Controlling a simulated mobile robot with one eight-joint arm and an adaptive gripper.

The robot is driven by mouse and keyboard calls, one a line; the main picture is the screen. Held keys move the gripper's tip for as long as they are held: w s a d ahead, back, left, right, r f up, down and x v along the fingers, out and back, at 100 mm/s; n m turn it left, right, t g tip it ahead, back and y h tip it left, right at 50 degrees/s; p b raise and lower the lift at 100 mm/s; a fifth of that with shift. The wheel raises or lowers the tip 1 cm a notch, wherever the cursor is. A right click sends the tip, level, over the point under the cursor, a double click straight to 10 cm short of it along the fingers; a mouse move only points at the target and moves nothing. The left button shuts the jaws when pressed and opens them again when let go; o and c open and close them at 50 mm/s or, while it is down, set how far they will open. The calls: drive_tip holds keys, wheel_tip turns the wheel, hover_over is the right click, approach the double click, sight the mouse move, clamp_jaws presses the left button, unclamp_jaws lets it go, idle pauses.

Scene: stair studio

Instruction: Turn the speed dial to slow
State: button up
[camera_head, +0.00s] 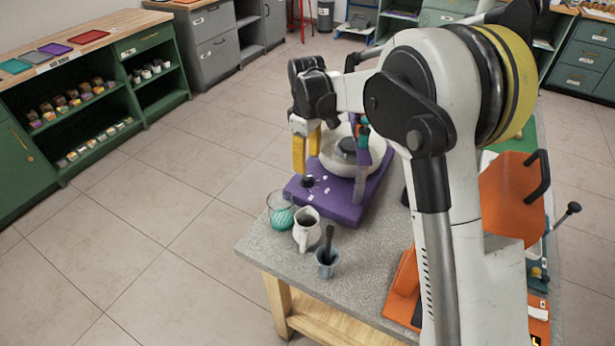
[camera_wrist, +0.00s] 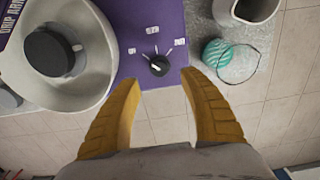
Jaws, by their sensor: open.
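The speed dial (camera_wrist: 159,66) is a small black round knob on a purple machine base (camera_wrist: 120,20). Several white marks and small labels (camera_wrist: 152,30) fan out around its upper side; their text is too small to read, and I cannot tell which mark the knob points to. My gripper (camera_wrist: 159,80) has two yellow fingers spread apart, with the dial in the gap just beyond their tips, not gripped. In the head view my gripper (camera_head: 306,160) hangs over the machine, above the dial (camera_head: 308,181). Nothing is held.
A pale bowl with a dark hub (camera_wrist: 50,52) sits beside the dial on the base. A white jug (camera_head: 306,230), a glass with teal contents (camera_head: 281,211) and a blue-grey cup (camera_head: 327,260) stand in front on the grey worktop (camera_head: 262,250). Orange items lie at right.

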sight(307, 177)
wheel_tip(307, 177, down, 7)
drive_tip(key=shift+w+r+b, duration=0.1)
drive_tip(key=shift+b, duration=0.95)
drive_tip(key=shift+c, duration=0.5)
clamp_jaws()
